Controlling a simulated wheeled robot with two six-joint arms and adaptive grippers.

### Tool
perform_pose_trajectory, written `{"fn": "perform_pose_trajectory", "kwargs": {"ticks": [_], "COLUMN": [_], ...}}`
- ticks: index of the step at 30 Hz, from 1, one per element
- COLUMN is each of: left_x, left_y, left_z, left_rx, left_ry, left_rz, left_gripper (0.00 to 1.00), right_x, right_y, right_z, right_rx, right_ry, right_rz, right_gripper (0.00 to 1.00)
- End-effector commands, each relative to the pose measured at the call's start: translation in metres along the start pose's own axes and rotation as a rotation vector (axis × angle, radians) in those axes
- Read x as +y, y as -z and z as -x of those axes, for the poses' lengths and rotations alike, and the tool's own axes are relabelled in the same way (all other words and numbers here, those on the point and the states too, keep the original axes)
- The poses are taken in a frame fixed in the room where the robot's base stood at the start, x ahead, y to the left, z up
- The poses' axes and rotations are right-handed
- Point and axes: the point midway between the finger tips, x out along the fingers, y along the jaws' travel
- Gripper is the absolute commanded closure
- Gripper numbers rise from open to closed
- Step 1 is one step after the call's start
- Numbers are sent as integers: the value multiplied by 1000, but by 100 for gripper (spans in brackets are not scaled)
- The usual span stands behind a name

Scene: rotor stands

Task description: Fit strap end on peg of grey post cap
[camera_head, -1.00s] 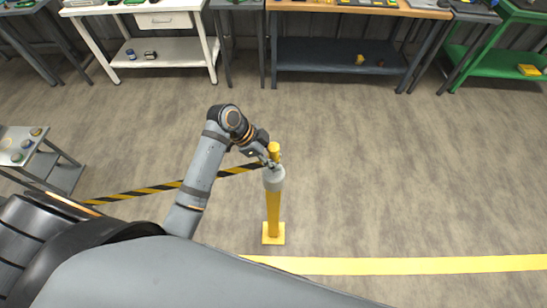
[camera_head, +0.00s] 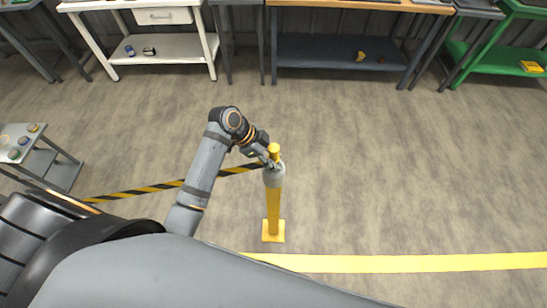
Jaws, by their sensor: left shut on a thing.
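The yellow post (camera_head: 273,208) stands upright on a square base, with a grey cap (camera_head: 274,178) at its upper end. A small yellow knob-like piece (camera_head: 274,149) shows just above the cap; I cannot tell whether it is the peg or part of the strap end. The black-and-yellow strap (camera_head: 150,189) runs from the left to my left gripper (camera_head: 269,161). That gripper is shut on the strap end, right at the top of the cap. The fingers hide the strap end, so I cannot tell whether it is around the peg or beside it. My right gripper is not in view.
A small grey table (camera_head: 57,172) with several small items stands at the left. Workbenches line the back, including a white one (camera_head: 180,52) and a green one (camera_head: 497,61). A yellow floor line (camera_head: 420,264) crosses in front. The floor right of the post is clear.

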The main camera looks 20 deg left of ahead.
Motion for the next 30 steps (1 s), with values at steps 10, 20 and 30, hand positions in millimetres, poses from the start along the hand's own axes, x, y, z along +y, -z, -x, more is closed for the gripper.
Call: {"fn": "perform_pose_trajectory", "kwargs": {"ticks": [10,20,30], "left_x": [0,0,-1], "left_y": [-3,-3,-4], "left_z": [-5,-5,3], "left_rx": [0,0,-1], "left_ry": [0,0,3], "left_rz": [0,0,-2], "left_gripper": [100,42,42], "right_x": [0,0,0], "right_y": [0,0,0], "right_z": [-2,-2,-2], "right_rx": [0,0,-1], "right_ry": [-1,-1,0], "right_rz": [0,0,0], "right_gripper": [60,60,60]}}
